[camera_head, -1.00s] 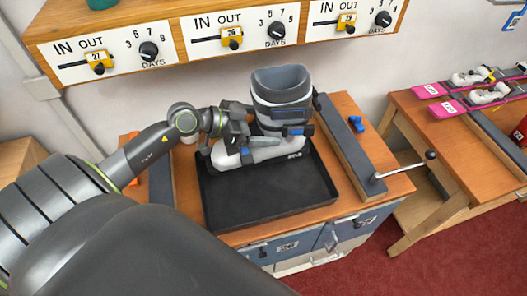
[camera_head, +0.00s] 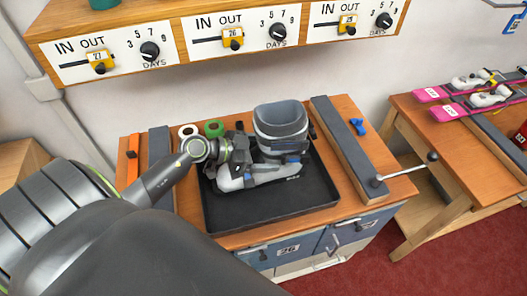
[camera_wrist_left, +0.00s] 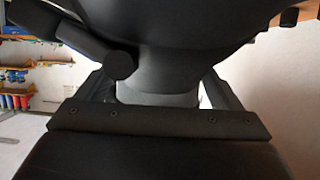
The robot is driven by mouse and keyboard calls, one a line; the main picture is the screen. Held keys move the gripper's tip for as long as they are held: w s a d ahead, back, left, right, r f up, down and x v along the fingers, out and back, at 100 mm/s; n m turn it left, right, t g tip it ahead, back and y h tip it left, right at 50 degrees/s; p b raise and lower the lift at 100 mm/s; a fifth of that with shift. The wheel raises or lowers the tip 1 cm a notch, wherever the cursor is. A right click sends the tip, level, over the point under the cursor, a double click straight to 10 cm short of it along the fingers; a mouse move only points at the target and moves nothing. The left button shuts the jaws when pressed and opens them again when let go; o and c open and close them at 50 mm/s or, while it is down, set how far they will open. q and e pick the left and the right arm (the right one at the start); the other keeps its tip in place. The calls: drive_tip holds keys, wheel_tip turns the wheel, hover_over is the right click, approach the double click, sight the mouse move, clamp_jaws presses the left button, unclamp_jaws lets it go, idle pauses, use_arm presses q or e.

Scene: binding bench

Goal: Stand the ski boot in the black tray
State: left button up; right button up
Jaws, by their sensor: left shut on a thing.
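The ski boot (camera_head: 283,122) has a grey shaft, a pale lower shell and blue buckles. In the head view it is upright over the back part of the black tray (camera_head: 262,208), toe to the left, its sole at or just above the tray floor; I cannot tell if it touches. My left gripper (camera_head: 250,160) is shut on the boot from its left side, around the instep. In the left wrist view a large dark shape (camera_wrist_left: 170,50) fills the space close before the gripper; its details are too dark to tell. My right gripper is out of view.
Grey rails flank the tray; the right one (camera_head: 347,150) has a lever (camera_head: 405,168). A white roll (camera_head: 188,131) and a green roll (camera_head: 214,128) stand behind the tray. A shelf with dial panels (camera_head: 235,35) hangs above. Skis (camera_head: 470,88) lie on the right bench.

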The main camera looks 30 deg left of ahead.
use_arm(q)
drive_tip(key=o, duration=1.4)
drive_tip(key=shift+o, duration=0.7)
drive_tip(key=shift+s+a+r, duration=0.1)
drive_tip(key=shift+s+a, duration=0.1)
drive_tip(key=b+v, duration=0.1)
drive_tip(key=v, duration=0.7)
drive_tip(key=shift+s+a+r, duration=0.15)
drive_tip(key=shift+s+a, duration=0.05)
drive_tip(key=shift+s, duration=0.05)
drive_tip(key=shift+v, duration=1)
drive_tip(key=shift+s+a+r, duration=0.15)
drive_tip(key=shift+s+r, duration=0.05)
